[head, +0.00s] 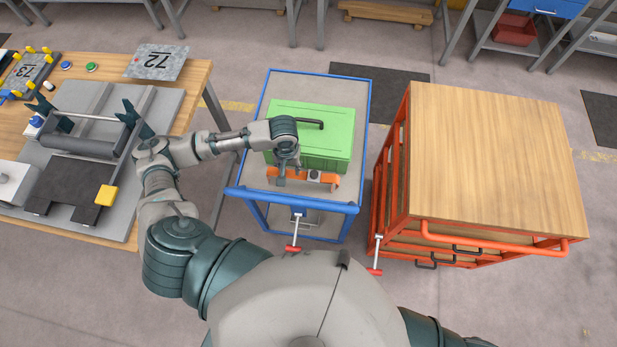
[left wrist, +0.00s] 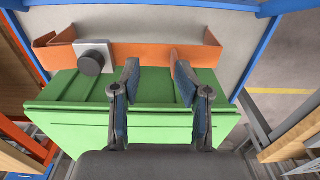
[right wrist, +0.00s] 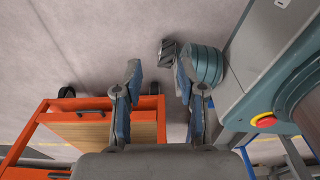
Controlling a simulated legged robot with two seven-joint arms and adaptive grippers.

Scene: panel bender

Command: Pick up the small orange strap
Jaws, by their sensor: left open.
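The orange strap (head: 325,181) lies on the blue-framed cart, along the near side of a green case. It is a long bent strip with upturned ends. In the left wrist view the strap (left wrist: 140,52) carries a grey block with a dark round knob (left wrist: 91,62) left of my fingers. My left gripper (head: 283,181) is over the strap in the head view. In its wrist view the open fingers (left wrist: 157,78) overlap the strap's lower edge, with nothing clamped; contact is unclear. My right gripper (right wrist: 158,75) is open and empty, out of the head view.
The green case (head: 338,146) with a black handle stands on the blue cart (head: 364,115). An orange-framed cabinet (head: 490,150) with a wooden top is to its right. A wooden workbench (head: 195,85) with a grey machine stands left. Red-handled clamps hang near the cart's front edge.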

